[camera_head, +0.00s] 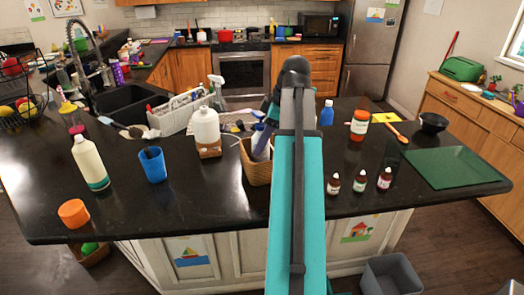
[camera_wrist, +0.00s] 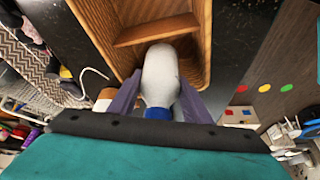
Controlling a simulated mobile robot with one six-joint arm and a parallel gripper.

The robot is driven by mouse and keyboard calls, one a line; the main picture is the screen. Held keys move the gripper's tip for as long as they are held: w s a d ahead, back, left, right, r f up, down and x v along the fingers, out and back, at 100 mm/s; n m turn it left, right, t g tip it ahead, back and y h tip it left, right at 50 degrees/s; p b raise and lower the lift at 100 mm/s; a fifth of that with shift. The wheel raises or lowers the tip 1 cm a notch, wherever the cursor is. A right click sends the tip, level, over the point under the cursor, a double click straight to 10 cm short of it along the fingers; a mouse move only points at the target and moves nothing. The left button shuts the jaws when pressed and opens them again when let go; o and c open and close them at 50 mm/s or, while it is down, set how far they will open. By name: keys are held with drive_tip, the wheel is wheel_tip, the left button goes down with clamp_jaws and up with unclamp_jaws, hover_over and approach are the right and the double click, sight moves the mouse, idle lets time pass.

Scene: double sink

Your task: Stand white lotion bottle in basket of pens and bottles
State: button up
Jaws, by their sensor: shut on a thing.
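My gripper (camera_wrist: 158,98) is shut on a white bottle (camera_wrist: 162,72) with a blue part at the end nearest my wrist. In the wrist view the bottle's far, rounded end overlaps the opening of a brown basket (camera_wrist: 204,40). I cannot tell how deep it reaches into it. The basket has a divider, and the visible parts of its compartments look empty. In the head view the basket (camera_head: 256,172) stands on the dark counter. My arm hides its right side and most of the gripper.
A white bottle with a brown lower part (camera_head: 206,125) stands close left of the basket, with a grey caddy (camera_head: 180,114) behind. A blue cup (camera_head: 152,164) and a cream bottle (camera_head: 89,161) stand further left. Small brown bottles (camera_head: 359,182) stand right of my arm.

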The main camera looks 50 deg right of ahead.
drive_tip(key=shift+f, duration=0.1)
drive_tip(key=shift+f+p, duration=0.6)
drive_tip(key=shift+f, duration=1.2)
drive_tip(key=shift+f, duration=0.1)
drive_tip(key=o, duration=1.2)
drive_tip(key=shift+o, duration=0.2)
drive_tip(key=shift+b+v, duration=0.4)
drive_tip(key=shift+v, duration=0.9)
drive_tip(key=v, duration=0.4)
drive_tip(key=shift+r, duration=0.25)
drive_tip(key=p+v, duration=0.5)
drive_tip(key=p, duration=0.1)
